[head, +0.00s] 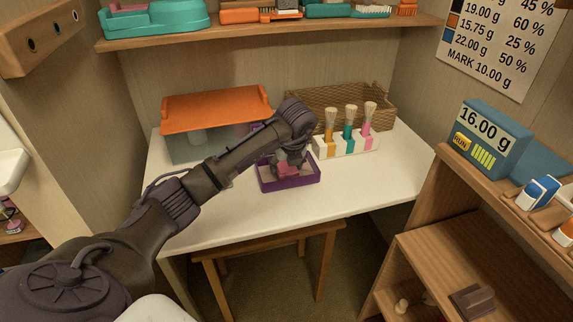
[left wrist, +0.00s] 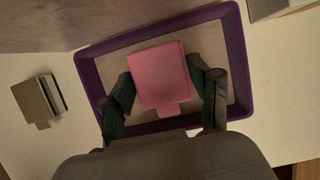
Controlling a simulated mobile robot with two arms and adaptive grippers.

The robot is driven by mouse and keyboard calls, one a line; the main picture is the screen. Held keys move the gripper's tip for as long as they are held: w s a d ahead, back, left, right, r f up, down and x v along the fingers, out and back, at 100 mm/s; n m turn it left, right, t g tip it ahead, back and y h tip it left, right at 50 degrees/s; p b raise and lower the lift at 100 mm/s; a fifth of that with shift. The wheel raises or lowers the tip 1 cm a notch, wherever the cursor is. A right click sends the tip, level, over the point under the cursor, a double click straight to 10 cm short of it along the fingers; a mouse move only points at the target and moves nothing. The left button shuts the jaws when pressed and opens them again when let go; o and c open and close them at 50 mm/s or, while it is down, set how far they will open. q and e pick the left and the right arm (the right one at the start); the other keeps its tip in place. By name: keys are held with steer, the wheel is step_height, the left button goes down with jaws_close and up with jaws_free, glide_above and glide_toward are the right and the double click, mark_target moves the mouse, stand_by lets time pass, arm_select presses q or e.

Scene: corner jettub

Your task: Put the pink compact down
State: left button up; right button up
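The pink compact (head: 287,171) is between the fingers of my left gripper (head: 290,164), over the purple-rimmed tray (head: 291,186) on the white desk. In the left wrist view the pink compact (left wrist: 160,76) is a pink square with a small tab. The fingers of my left gripper (left wrist: 162,82) press against its two sides. The purple rim (left wrist: 238,62) surrounds the compact and fingers in that view. I cannot tell whether the compact touches the tray floor. My right gripper is not in view.
A brush holder (head: 346,144) with three brushes stands right of the tray, before a wicker basket (head: 383,97). A clear box with an orange lid (head: 215,107) stands behind left. A small olive-grey case (left wrist: 36,98) lies beside the tray. The desk's front right (head: 375,185) is clear.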

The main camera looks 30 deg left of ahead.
arm_select(q)
steer(key=o, duration=0.4)
steer(key=shift+o, duration=0.2)
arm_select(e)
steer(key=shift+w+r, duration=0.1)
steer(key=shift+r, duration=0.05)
arm_select(q)
steer(key=shift+r, duration=0.1)
steer(key=shift+r, duration=0.3)
steer(key=p+v, duration=0.1)
steer(key=v, duration=1)
steer(key=shift+s+r, duration=0.2)
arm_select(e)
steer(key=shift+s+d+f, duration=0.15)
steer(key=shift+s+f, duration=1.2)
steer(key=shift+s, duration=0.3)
arm_select(q)
steer(key=shift+d, duration=0.1)
